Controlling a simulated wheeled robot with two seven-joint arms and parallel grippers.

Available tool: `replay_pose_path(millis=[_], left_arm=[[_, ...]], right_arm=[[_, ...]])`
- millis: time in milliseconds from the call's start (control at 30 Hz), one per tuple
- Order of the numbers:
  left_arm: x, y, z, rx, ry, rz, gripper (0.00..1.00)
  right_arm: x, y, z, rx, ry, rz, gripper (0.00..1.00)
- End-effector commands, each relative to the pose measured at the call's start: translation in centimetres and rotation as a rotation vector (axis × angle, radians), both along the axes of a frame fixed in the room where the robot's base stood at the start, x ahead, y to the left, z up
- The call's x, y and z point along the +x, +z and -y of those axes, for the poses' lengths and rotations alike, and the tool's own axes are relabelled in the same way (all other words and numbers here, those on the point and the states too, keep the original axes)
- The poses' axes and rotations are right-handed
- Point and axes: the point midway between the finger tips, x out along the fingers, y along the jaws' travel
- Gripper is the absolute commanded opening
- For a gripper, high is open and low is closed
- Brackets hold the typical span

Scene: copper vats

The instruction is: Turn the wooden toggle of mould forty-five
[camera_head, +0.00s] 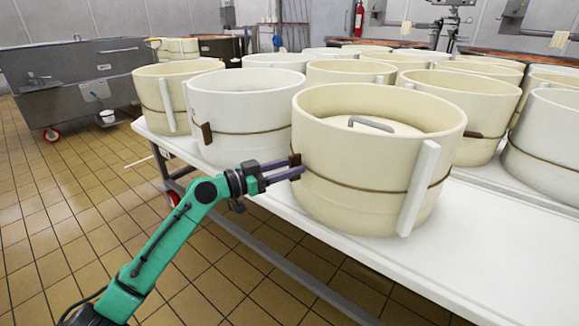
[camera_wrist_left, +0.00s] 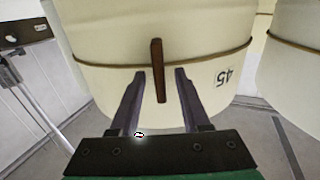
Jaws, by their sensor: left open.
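Mould forty-five (camera_head: 345,165) is a round cream tub near the front edge of the white table, with a lid and grey handle inside its rim. Its label, 45, shows upside down in the left wrist view (camera_wrist_left: 223,76). The brown wooden toggle (camera_wrist_left: 157,65) sits on the strap around the mould, and its lower end in that view lies between my fingers. In the head view the toggle (camera_head: 295,159) is partly hidden by my fingers. My left gripper (camera_head: 298,166) is open, one finger on each side of the toggle; contact cannot be told.
Several other cream and white moulds, such as a white one (camera_head: 245,115) just left, crowd the white table (camera_head: 490,235). A white upright bar (camera_head: 418,188) stands on mould forty-five's front. A grey vat (camera_head: 75,85) stands at left.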

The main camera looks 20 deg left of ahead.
Motion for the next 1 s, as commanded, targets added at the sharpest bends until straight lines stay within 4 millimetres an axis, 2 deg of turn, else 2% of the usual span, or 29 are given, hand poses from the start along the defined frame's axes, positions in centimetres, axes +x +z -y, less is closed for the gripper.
replay_pose_path(millis=[233, 300, 367, 800, 1000], left_arm=[[0.2, -0.1, 0.1, 0.001, 0.000, -0.001, 0.46], [0.1, -0.1, 0.1, 0.001, 0.000, -0.001, 0.20], [0.1, -0.1, 0.1, 0.001, 0.000, -0.001, 0.00], [0.1, 0.0, 0.1, -0.029, 0.000, -0.029, 0.00], [0.2, 0.1, 0.0, -0.103, 0.000, -0.098, 0.00]], right_arm=[[0.0, 0.0, 0.0, -0.001, 0.000, -0.002, 0.52], [0.0, 0.0, 0.0, -0.001, 0.000, -0.002, 0.52], [0.0, 0.0, 0.0, -0.001, 0.000, -0.002, 0.52], [-0.2, -0.1, 0.2, -0.013, 0.006, -0.020, 0.52], [0.1, 0.7, 1.1, -0.055, 0.011, -0.061, 0.52]])
